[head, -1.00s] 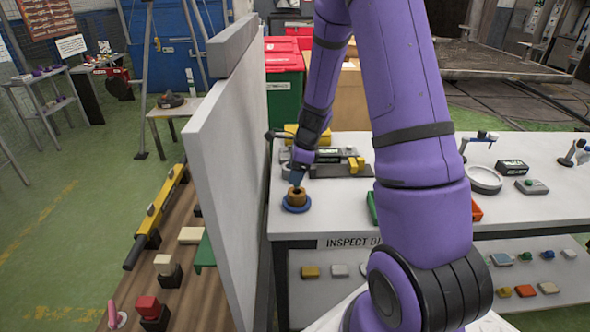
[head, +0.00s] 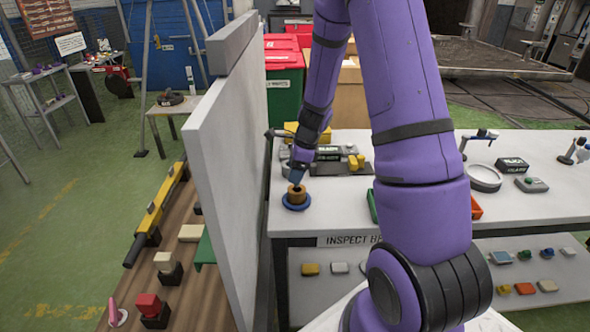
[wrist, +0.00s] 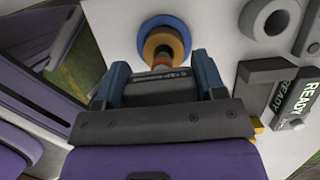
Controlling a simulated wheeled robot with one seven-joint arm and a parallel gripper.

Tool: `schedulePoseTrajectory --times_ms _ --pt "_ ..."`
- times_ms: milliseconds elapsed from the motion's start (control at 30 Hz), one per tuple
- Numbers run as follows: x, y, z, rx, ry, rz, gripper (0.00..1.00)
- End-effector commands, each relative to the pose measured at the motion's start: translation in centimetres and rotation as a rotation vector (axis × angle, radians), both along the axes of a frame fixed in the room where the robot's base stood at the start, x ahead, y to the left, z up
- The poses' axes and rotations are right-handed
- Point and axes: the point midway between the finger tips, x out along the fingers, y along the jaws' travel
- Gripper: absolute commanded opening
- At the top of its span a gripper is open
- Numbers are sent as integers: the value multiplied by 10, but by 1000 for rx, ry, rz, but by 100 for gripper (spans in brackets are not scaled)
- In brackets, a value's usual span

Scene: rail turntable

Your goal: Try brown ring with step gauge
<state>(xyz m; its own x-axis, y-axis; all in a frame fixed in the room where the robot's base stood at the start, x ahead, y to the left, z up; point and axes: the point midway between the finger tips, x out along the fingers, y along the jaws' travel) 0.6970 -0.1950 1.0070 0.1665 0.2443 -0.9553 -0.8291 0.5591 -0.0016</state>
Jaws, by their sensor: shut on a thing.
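The brown ring (head: 296,197) sits on a round blue base (head: 286,205) near the left front corner of the bench. In the wrist view the ring (wrist: 177,41) shows above my gripper, with the blue base (wrist: 148,27) around it. My gripper (head: 297,179) is just above the ring. In the wrist view its blue fingers (wrist: 163,85) are shut on the step gauge (wrist: 163,74), which has a dark body and a narrower tip with a reddish band. The tip lines up with the ring's hole; I cannot tell whether it is inside.
A tall white panel (head: 225,190) rises close to the left of the bench (head: 335,195).

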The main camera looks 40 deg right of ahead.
Motion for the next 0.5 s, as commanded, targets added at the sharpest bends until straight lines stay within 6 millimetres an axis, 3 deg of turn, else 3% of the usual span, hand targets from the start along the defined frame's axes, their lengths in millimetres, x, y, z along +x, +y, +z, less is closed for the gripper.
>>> schedulePoseTrajectory --times_ms 500 --pt "0 0 -4 0 0 -1 36"
